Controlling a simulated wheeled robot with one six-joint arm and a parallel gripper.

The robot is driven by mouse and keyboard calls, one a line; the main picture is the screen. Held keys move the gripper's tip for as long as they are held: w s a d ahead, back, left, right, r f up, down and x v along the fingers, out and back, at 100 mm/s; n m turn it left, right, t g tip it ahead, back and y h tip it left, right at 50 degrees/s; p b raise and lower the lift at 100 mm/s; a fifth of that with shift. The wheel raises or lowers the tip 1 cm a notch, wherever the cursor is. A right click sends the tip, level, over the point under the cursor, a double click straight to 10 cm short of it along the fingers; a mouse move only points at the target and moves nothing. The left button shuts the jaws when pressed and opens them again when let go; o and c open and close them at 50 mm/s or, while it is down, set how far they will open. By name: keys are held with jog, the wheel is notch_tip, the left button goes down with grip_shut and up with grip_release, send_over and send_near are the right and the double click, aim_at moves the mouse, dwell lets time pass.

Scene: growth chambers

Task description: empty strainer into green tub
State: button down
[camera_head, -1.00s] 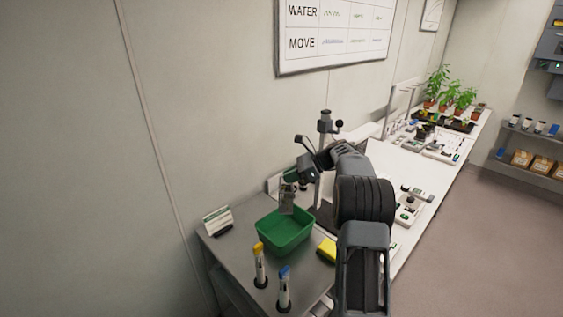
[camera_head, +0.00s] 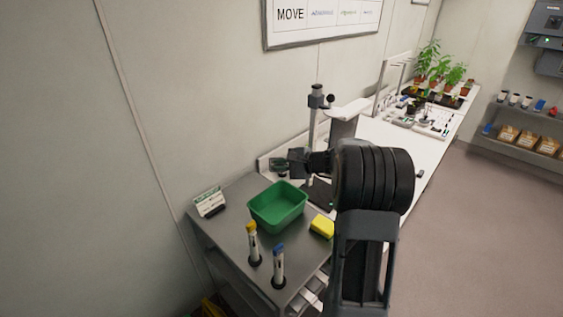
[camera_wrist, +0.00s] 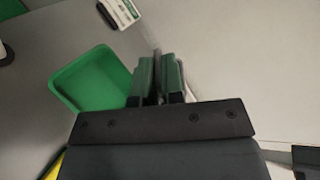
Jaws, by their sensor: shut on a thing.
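The green tub (camera_head: 282,218) stands on the grey metal table, and its visible inside looks empty. It also shows left of the fingers in the wrist view (camera_wrist: 92,82). My gripper (camera_head: 280,165) is behind and above the tub's far rim in the head view. In the wrist view its fingers (camera_wrist: 157,75) are closed on a thin, blurred grey part between them. The strainer's bowl is not clearly seen in either current view, so its tilt and any contents cannot be told.
A yellow sponge (camera_head: 321,228) lies right of the tub. A yellow-capped tube (camera_head: 253,243) and a blue-capped tube (camera_head: 278,265) stand in front. A small sign (camera_head: 209,202) is at the left, by the wall. A post stand (camera_head: 314,130) rises behind.

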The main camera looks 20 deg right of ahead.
notch_tip(320, 180, down, 8)
jog(key=n+t+y+b, duration=0.4)
jog(key=n+b, duration=0.9)
jog(key=b, duration=2.3)
jog(key=shift+r+t, duration=0.2)
jog(key=shift+t, duration=0.3)
jog(key=shift+b, duration=0.55)
jog(key=shift+r, duration=0.15)
